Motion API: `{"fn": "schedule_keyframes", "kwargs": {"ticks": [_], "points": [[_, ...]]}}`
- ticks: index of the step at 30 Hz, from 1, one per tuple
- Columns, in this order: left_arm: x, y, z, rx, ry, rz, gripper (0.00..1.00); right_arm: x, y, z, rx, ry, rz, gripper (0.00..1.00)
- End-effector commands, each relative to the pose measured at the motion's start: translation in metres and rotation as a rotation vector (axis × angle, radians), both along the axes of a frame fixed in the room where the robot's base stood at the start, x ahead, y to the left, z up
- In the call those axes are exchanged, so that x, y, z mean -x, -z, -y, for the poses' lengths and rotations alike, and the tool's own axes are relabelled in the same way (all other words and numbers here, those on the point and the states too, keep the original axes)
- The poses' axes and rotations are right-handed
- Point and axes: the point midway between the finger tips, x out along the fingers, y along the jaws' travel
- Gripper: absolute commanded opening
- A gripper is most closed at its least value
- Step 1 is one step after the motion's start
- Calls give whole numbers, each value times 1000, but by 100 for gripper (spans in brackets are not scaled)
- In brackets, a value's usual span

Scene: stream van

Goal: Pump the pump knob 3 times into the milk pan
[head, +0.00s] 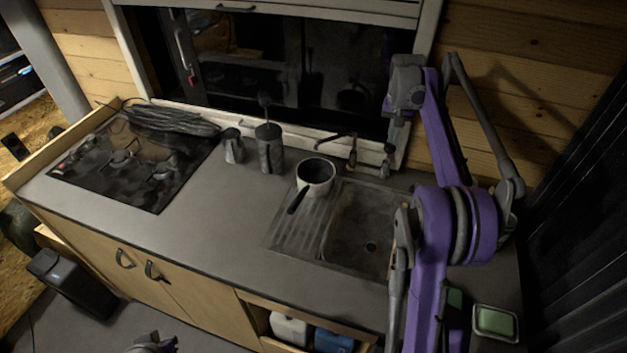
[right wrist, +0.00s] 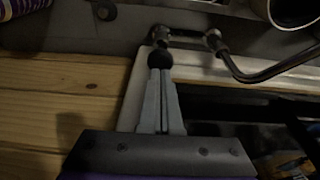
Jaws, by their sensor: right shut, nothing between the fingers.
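The milk pan (head: 327,189) is pale outside and dark inside. It stands on the ridged drainboard left of the sink basin, its dark handle pointing to the front left. Its rim also shows at the top right of the right wrist view (right wrist: 293,12). The pump knob (right wrist: 160,59) is a small black ball on the tap fitting behind the sink; it also shows in the head view (head: 389,148). My right gripper (head: 391,137) is shut and empty, its fingertips at the knob, apparently touching it. A small part of my left arm shows at the bottom edge; its jaws are unclear.
The tap spout (head: 332,146) reaches left from the fitting towards the pan. The sink basin (head: 365,225) is empty. A dark canister (head: 269,150) and a small jug (head: 232,146) stand to the left. The hob (head: 130,165) is farther left, with cable behind it. The middle counter is clear.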

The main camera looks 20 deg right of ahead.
Motion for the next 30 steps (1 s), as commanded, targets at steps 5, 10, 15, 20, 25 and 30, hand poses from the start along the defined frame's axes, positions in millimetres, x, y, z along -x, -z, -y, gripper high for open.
{"fn": "schedule_keyframes", "kwargs": {"ticks": [5, 10, 15, 20, 25, 30], "points": [[2, 4, 0, 0, 0, -4, 0, 0, 7, 0, -1, 0, -1, 0], [3, 7, 0, 0, 0, -7, 0, 0, 13, 0, -1, 0, -1, 0], [5, 10, 0, 0, 0, -9, 0, 0, 19, 0, -1, 0, -1, 0], [6, 12, 0, 0, 0, -12, 0, 0, 24, 0, -1, 0, -1, 0], [8, 15, 0, 0, 0, -15, 0, 0, 31, 0, -1, 0, -1, 0], [9, 18, 0, 0, 0, -17, 0, 0, 37, 0, -1, 0, -1, 0]]}}
